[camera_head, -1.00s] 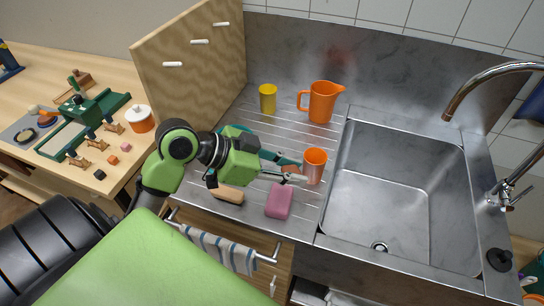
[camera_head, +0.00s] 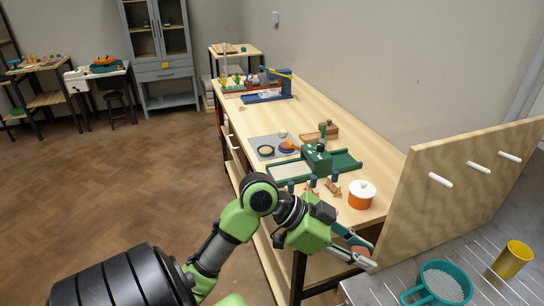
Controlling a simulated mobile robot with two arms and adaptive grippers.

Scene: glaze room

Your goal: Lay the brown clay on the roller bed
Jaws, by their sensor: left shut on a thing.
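The slab roller is on the long wooden table. It has a green roller housing (camera_head: 316,160), and its green-edged bed (camera_head: 290,171) shows a bare pale surface to the left of it. My left gripper (camera_head: 358,254) is at the table's near end, in front of the roller and lower right of it in the picture. Its fingers are shut on a small reddish-brown lump, which appears to be the brown clay (camera_head: 361,250). The fingers hide much of it. My right gripper is out of view.
A plywood panel (camera_head: 450,195) rises close at the right. A teal strainer (camera_head: 440,286) and yellow cup (camera_head: 512,259) are on the metal drainboard.

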